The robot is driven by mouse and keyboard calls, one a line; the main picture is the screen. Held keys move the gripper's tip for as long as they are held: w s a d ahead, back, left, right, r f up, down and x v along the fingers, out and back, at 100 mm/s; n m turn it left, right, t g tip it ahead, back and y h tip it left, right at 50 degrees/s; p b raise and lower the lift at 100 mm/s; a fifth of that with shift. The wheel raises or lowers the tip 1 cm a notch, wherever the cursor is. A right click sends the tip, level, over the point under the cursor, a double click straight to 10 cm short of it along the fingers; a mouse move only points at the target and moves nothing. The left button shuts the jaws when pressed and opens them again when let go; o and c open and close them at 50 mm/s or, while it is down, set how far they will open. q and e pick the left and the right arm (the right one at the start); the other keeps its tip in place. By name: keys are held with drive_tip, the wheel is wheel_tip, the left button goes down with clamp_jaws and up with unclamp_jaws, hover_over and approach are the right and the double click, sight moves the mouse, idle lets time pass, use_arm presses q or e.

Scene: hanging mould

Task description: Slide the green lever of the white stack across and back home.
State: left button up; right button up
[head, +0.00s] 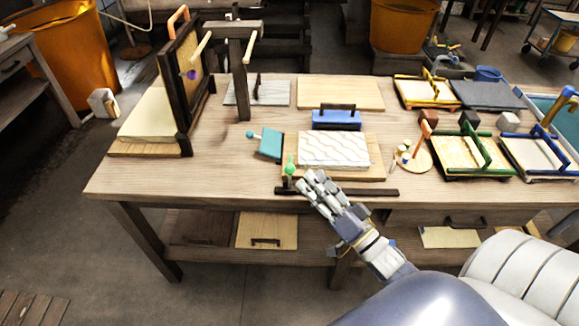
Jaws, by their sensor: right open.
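The white stack (334,149), with wavy lines on its top, lies on a wooden board (376,172) near the table's front edge. The green lever (290,168) has a round green knob and stands upright at the stack's front left corner, at the left part of a dark rail (375,192). My right gripper (309,183) is open just right of the lever, over the rail. I cannot tell whether a finger touches the lever. The fingers hide part of the rail. My left gripper is not in view.
A teal block (270,143) with a knob lies left of the stack. A blue block with a dark handle (337,119) stands behind it. A round wooden plate (415,158) and framed moulds (471,155) are to the right. The front left tabletop (225,176) is clear.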

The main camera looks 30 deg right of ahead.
sight(290, 168)
drive_tip(key=d+f+n+g+y, duration=0.3)
drive_tip(key=n+g+y, duration=0.1)
drive_tip(key=n, duration=0.9)
drive_tip(key=x, duration=0.3)
drive_tip(key=p+x, duration=0.1)
drive_tip(key=x, duration=0.3)
drive_tip(key=p+x, duration=0.1)
drive_tip(key=x, duration=0.3)
drive_tip(key=shift+w+d+f, duration=0.15)
drive_tip(key=shift+w+f, duration=0.05)
drive_tip(key=shift+f, duration=0.1)
drive_tip(key=shift+d, duration=0.1)
clamp_jaws()
